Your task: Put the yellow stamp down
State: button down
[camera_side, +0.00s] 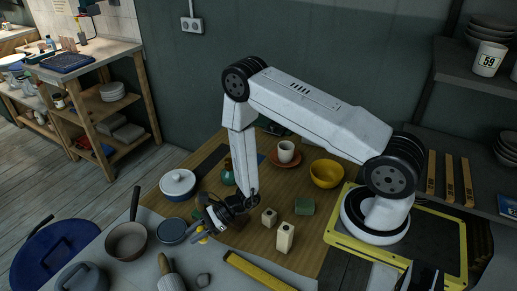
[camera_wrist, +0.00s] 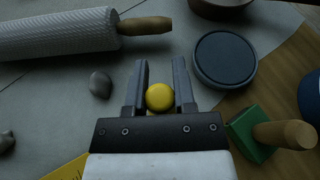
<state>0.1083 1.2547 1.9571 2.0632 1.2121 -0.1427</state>
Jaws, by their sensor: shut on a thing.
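The yellow stamp (camera_wrist: 160,96) shows as a round yellow top between the two fingers of my gripper (camera_wrist: 160,78) in the wrist view. My gripper is shut on it. Its lower part is hidden, and I cannot tell whether it touches the surface below. In the side view, my gripper (camera_side: 204,232) is low at the left edge of the wooden board, over the grey tabletop, with a bit of yellow (camera_side: 203,240) at its fingers.
A round dark-topped container (camera_wrist: 225,59) is close to the right finger. A green block with a wooden handle (camera_wrist: 252,136) lies to the right. A rolling pin (camera_wrist: 60,36) and grey pebble (camera_wrist: 100,85) lie left.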

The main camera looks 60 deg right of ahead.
jog(key=shift+w+a+f, duration=0.1)
jog(key=shift+w+f, duration=0.2)
jog(key=shift+f, duration=1.55)
jog(key=shift+f, duration=0.15)
jog(key=shift+c, duration=2.2)
grip_release()
jog(key=shift+r, duration=0.2)
jog(key=shift+v, duration=6.1)
jog(key=shift+a, duration=0.1)
